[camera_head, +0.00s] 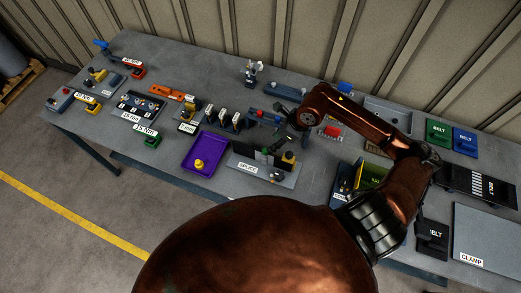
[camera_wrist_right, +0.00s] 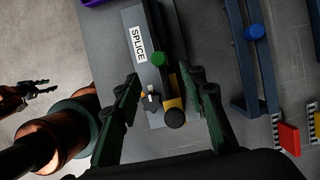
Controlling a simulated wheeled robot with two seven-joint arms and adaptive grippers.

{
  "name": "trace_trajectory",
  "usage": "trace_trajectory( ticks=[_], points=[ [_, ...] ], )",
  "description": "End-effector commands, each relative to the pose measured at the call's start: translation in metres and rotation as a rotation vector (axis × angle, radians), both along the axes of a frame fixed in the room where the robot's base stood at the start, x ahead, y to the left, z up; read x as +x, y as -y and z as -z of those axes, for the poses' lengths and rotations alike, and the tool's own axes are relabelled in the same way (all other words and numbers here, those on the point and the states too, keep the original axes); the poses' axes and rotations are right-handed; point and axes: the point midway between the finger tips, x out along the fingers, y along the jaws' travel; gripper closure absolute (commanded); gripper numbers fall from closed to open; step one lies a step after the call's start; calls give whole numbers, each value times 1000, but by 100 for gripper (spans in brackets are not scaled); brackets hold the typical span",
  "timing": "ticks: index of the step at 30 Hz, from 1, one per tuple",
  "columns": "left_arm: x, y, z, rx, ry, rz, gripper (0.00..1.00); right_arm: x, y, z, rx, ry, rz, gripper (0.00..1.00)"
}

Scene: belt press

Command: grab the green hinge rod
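In the right wrist view, a round green knob (camera_wrist_right: 159,60), which looks like the end of the green hinge rod, sits on a dark bar of the fixture plate labelled SPLICE (camera_wrist_right: 134,22). The rod's length cannot be made out. My right gripper (camera_wrist_right: 163,78) is open, its dark green fingers either side of the bar, with the knob just beyond the fingertips. Nothing is held. In the head view my right gripper (camera_head: 284,142) hangs over the SPLICE plate (camera_head: 240,169), partly hidden by its own arm. My left gripper (camera_wrist_right: 35,90) shows only small at the wrist view's left edge.
A black knob (camera_wrist_right: 174,118) and a yellow block stand between the right fingers. A purple tray (camera_head: 188,165) is left of the SPLICE plate, and a yellow-green bin (camera_head: 371,174) is to the right.

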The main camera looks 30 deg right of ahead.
Motion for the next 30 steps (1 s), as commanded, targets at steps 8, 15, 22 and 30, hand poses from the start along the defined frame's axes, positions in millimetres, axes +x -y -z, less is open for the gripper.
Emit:
trace_trajectory(
  ticks=[8, 15, 22, 30],
  points=[
    [-1, 0, 2, 0, -2, 0, 60, 7, -9, 24, 3, -3, -5, 62],
    [-9, -1, -9, 1, -12, -1, 60, 14, -20, 46, 5, -3, -9, 62],
    [-7, -1, -17, 1, -10, -1, 60, 21, -27, 74, 2, -1, -7, 62],
    [-3, 0, -17, 0, -4, -1, 60, 22, -26, 79, -1, 0, -6, 62]
  ],
)
